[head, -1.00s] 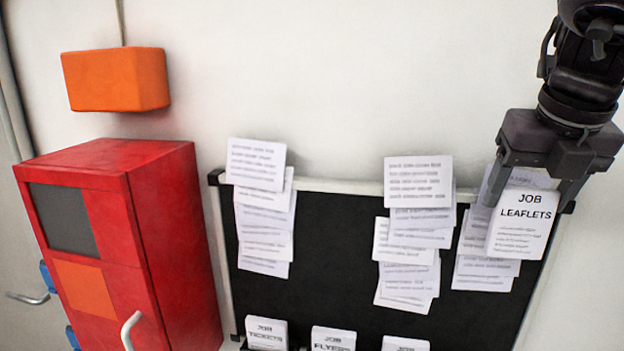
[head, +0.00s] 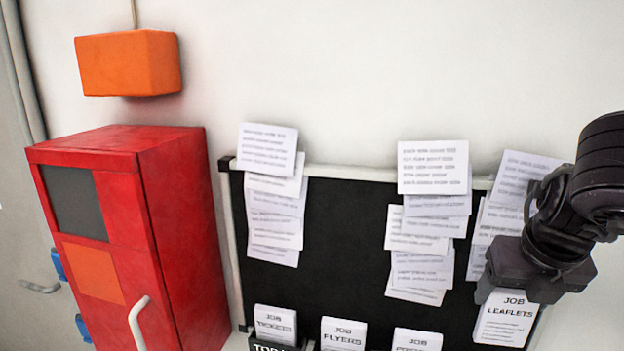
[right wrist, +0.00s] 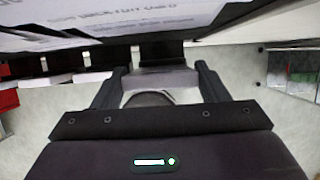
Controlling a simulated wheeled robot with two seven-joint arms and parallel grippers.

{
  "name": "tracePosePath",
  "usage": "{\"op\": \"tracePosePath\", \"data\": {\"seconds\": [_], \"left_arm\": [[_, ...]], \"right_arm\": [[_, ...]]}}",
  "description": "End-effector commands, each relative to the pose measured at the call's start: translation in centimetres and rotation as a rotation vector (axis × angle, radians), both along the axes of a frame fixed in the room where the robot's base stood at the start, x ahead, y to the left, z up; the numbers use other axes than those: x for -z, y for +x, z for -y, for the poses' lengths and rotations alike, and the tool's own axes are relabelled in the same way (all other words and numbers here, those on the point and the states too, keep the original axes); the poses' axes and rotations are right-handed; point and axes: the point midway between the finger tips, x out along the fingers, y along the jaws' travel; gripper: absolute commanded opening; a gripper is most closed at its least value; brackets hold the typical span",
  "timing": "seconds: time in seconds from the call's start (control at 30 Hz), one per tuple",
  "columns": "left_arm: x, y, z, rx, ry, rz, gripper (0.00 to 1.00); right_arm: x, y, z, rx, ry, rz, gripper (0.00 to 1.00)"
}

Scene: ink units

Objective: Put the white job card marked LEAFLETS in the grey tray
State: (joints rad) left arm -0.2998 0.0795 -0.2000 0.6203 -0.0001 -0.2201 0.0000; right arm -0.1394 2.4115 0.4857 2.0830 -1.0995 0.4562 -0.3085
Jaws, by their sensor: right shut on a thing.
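The white job card marked LEAFLETS (head: 503,322) is at the lower right of the head view, upright, in front of the black board. My right gripper (head: 515,288) is shut on its upper edge. I cannot make out a grey tray in either view. My left gripper is not in view.
The black board (head: 345,230) carries hanging stacks of paper (head: 433,168). Cards marked TICKETS (head: 275,322) and FLYERS (head: 343,335), and a third card (head: 416,341), stand along the bottom. A red cabinet (head: 180,240) and an orange box (head: 128,63) are left.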

Motion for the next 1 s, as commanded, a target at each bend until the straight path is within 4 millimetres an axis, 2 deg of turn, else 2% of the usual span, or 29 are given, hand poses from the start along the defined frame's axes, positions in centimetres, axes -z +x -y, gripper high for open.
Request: {"op": "tracePosePath", "data": {"seconds": [0.3,0.5,0.7,1.0], "left_arm": [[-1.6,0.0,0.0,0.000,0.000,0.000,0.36],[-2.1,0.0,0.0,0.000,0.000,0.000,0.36],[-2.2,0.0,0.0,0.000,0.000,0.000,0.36],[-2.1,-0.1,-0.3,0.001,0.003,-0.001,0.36]], "right_arm": [[6.1,-0.1,0.0,0.000,0.001,-0.006,0.45],[8.6,-0.1,0.0,0.000,0.002,-0.003,0.45],[9.4,0.0,0.0,0.000,0.001,0.000,0.45],[9.5,0.0,0.0,0.000,0.001,0.000,0.45]]}}
